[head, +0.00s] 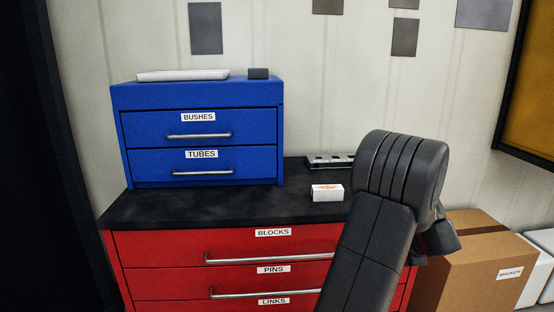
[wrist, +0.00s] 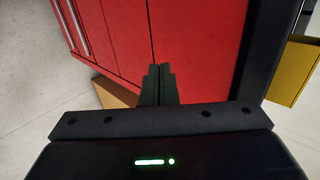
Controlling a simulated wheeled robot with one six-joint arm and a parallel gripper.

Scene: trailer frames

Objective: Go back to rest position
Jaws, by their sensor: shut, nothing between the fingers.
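My gripper (wrist: 158,84) shows in the wrist view with its two dark fingers together and nothing between them. It points toward the red cabinet (wrist: 205,40); I cannot tell the exact gap. In the head view my dark arm rises at the right of centre, in front of the red cabinet (head: 190,246). The gripper's fingers are hidden in that view.
A blue drawer box (head: 195,97) stands on the black top (head: 190,207) of the red cabinet. A small white box (head: 327,193) and a dark tray (head: 325,162) lie beside my arm. A cardboard box (head: 470,270) stands at the right. Grey floor shows (wrist: 40,85).

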